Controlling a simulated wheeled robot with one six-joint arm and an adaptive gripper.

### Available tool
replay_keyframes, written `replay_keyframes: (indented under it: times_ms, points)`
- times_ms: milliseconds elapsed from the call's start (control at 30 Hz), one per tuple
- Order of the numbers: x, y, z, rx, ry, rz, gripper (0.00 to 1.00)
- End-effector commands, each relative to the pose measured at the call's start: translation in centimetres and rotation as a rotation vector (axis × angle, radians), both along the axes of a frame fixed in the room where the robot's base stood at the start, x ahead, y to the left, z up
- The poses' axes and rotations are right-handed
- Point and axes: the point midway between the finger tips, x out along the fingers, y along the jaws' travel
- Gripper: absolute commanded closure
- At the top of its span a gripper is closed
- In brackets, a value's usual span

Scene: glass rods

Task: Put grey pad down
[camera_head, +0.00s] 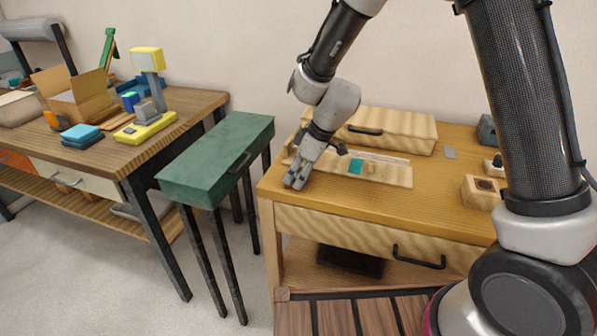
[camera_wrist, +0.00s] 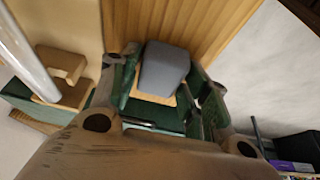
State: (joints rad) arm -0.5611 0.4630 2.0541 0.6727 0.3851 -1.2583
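My gripper (camera_head: 296,181) hangs low over the left end of the wooden desk (camera_head: 430,215), pointing down. In the wrist view my gripper (camera_wrist: 166,80) has its two fingers on either side of a grey pad (camera_wrist: 165,68), a rounded dark-grey block, and appears to hold it. The pad sits between the fingertips, over the wood near the desk's edge. A small pale-wood patch shows just below it. In the head view the fingers mostly hide the pad, and I cannot tell whether it touches the desk top.
A wooden tray (camera_head: 398,180) with a teal piece (camera_head: 356,166) lies right of my gripper. A wooden case (camera_head: 410,132) stands behind. A small flat grey piece (camera_head: 449,153) and wooden blocks (camera_head: 480,192) are farther right. A green stand (camera_head: 215,160) is left of the desk.

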Motion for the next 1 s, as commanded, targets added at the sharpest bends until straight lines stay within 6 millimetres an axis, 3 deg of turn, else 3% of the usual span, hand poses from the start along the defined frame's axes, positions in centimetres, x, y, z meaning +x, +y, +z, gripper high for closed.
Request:
replay_keyframes:
  times_ms: [467,800,1000]
  points:
    - [0.0,-0.2,0.9,0.001,-0.003,0.001,0.39]
    - [-1.0,-2.8,7.6,0.001,-0.005,-0.001,0.39]
    - [-1.4,-3.9,10.5,0.000,-0.002,0.001,0.39]
